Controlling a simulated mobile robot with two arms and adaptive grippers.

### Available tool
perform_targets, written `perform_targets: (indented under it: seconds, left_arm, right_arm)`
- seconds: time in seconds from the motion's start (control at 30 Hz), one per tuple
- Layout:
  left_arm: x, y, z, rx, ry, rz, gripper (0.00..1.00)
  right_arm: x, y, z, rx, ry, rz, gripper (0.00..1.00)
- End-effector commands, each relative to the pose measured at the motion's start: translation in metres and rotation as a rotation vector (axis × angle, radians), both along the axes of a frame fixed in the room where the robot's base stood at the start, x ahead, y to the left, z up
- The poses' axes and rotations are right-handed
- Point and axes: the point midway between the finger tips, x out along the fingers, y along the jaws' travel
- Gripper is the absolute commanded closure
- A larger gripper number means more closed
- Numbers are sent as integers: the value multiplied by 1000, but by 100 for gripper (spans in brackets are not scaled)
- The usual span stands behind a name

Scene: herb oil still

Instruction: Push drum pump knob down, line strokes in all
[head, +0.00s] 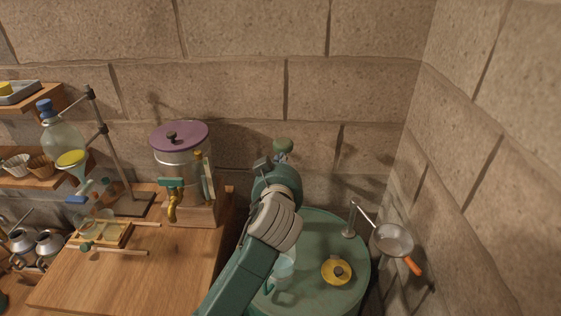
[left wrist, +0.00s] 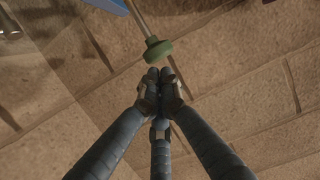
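In the left wrist view the round knob (left wrist: 158,50) sits on a thin pale rod (left wrist: 139,20). My left fingertips (left wrist: 160,78) are drawn together, with nothing visible between them. They appear close to the knob; I cannot tell whether they touch it. The green drum (head: 325,222) stands below, with a yellow cap (head: 337,270) on its top. My left arm hides the pump's lower part. My right gripper is not in view.
A clear cup (head: 281,271) stands on the drum beside my arm. A metal spout (head: 350,222) rises at the drum's right rear, near a strainer (head: 393,240) with an orange handle. A purple-lidded still (head: 183,160) stands left on the wooden bench (head: 150,270). Stone walls close off back and right.

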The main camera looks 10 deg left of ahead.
Motion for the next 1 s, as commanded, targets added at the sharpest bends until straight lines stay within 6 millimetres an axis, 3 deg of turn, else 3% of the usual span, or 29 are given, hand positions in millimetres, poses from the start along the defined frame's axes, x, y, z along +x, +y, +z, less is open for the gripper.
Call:
perform_targets:
  seconds: [0.17, 0.27, 0.6, 0.83, 1.0]
  left_arm:
    - [-1, 1, -3, 0, 7, 0, 100]
    - [-15, 7, -30, -1, 67, -1, 100]
    - [-119, 32, -194, 18, 463, -74, 100]
    - [-198, 41, -276, 28, 684, -145, 100]
    - [-225, 39, -351, 46, 791, -198, 100]
  right_arm:
    - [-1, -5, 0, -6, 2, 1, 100]
    - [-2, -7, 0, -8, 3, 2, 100]
    - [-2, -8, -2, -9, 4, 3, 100]
    - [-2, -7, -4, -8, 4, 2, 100]
    - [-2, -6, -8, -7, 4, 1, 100]
